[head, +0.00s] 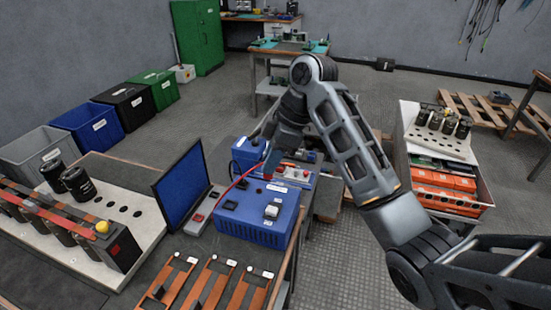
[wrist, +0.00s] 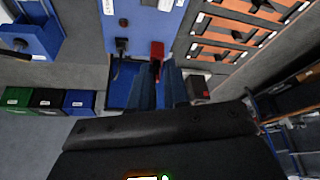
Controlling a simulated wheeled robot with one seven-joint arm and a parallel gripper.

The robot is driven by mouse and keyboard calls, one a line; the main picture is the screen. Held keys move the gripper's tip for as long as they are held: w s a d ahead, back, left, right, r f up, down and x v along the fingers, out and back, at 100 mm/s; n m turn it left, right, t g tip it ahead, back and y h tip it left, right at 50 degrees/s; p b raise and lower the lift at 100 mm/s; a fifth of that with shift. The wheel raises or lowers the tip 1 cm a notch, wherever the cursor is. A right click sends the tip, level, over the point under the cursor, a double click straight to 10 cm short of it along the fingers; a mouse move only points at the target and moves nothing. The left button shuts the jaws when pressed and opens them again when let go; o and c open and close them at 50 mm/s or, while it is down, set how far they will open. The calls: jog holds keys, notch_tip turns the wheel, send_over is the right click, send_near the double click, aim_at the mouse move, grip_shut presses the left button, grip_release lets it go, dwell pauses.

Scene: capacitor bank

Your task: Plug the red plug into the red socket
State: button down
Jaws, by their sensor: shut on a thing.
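My gripper (wrist: 160,80) is shut on the red plug (wrist: 157,50), whose red body shows just beyond the fingertips in the wrist view. In the head view my gripper (head: 271,166) hangs by the far edge of the blue box (head: 256,232), and the plug is mostly hidden there. A red cable (head: 229,188) runs from a grey and red unit up to my gripper. The blue box also shows ahead of the fingers in the wrist view (wrist: 140,22).
A panel with a blue screen (head: 181,188) stands left of the box. Orange-brown racks (head: 212,283) lie in front. A second blue unit (head: 246,151) is close behind my gripper. A black fitting (wrist: 121,45) is beside the plug.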

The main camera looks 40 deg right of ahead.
jog(key=w+a, duration=1.3)
jog(key=a, duration=0.2)
jog(key=shift+a+f+m+t+h, duration=0.3)
jog(key=shift+t+h, duration=0.1)
dwell(2.0)
jog(key=shift+s+a+r+g+y+p, duration=0.1)
jog(key=shift+a+r+g+y+p, duration=0.15)
jog(key=shift+g+p, duration=0.4)
dwell(0.4)
jog(key=shift+f, duration=0.15)
jog(key=shift+w+d+f+b, duration=0.1)
jog(key=shift+f+b, duration=1.85)
jog(key=shift+f, duration=1.8)
jog(key=shift+w+d+f+b, duration=0.1)
jog(key=shift+f+b, duration=1.85)
jog(key=shift+f, duration=1.8)
